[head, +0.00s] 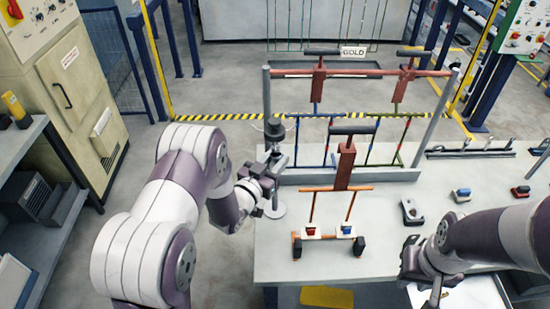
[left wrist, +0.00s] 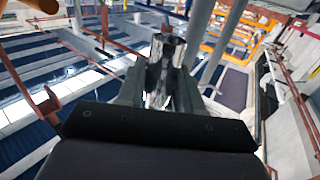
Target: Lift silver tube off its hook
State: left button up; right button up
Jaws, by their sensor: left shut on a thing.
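In the left wrist view, the fingers (left wrist: 160,95) are shut on a shiny silver tube (left wrist: 165,62). The tube's upper end sticks out beyond the fingertips. The hook cannot be made out, so I cannot tell whether the tube touches it. My right gripper (head: 428,285) is low at the table's front right, and its fingers are too unclear to judge.
A rack (head: 346,168) with a red block and orange bars stands mid-table. Behind it is a wider frame with a red crossbar (head: 430,72) and grey posts. Small clamps (head: 411,212) lie to the right. The table's front left (head: 275,262) is clear.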

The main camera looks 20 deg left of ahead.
pick_arm(q)
jog(key=shift+s, duration=0.15)
jog(key=shift+s+d, duration=0.3)
jog(key=shift+s, duration=0.5)
jog(key=s+d+p, duration=0.1)
jog(key=s+d, duration=0.1)
jog(key=s, duration=0.4)
jog(key=shift+s+r+p, duration=0.3)
jog(key=shift+s+r, duration=0.05)
jog(key=shift+r, duration=0.1)
